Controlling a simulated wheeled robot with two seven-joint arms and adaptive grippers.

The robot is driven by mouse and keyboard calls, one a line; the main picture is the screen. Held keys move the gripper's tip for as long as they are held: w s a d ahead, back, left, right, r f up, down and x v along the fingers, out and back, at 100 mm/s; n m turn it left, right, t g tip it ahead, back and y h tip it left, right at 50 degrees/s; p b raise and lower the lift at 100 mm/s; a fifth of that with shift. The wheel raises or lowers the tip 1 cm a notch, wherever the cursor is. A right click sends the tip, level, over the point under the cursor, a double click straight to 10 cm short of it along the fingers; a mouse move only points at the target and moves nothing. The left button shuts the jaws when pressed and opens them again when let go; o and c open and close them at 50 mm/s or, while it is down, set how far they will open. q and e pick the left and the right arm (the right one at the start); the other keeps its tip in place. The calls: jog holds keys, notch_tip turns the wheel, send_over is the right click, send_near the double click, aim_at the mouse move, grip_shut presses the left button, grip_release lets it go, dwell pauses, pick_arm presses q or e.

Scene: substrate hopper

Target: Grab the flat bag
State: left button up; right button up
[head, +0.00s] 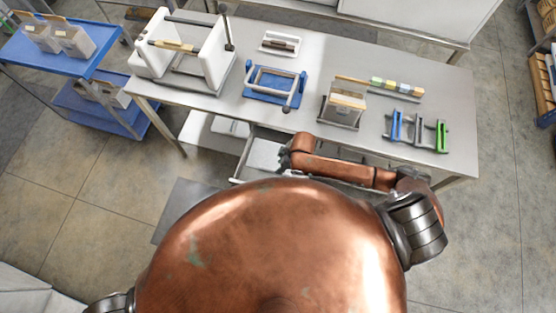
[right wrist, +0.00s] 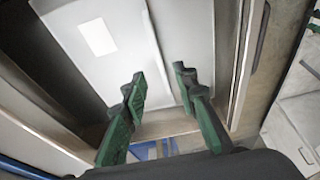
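A flat pale grey bag (right wrist: 120,50) with a white label lies in an open drawer in the right wrist view. A second pale flat surface (right wrist: 190,35) adjoins it on the right; I cannot tell whether it is a separate bag. In the head view a pale flat thing (head: 263,154) shows in the drawer under the table. My right gripper (right wrist: 158,78) has green fingers spread apart with nothing between them, over the lower edge of the pale surfaces. In the head view its arm reaches toward the drawer and its fingers are hidden. My left gripper is out of view.
The drawer (head: 240,170) is beneath the steel table (head: 300,115). The tabletop holds a white frame (head: 150,50), a blue frame (head: 270,97), a box of cards (head: 343,105) and blue, grey and green holders (head: 442,136). A blue cart (head: 55,55) stands at left.

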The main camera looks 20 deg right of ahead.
aim_at(279, 158)
jog(key=x, duration=0.7)
jog(key=shift+w+a, duration=0.1)
jog(key=shift+w, duration=0.05)
grip_shut()
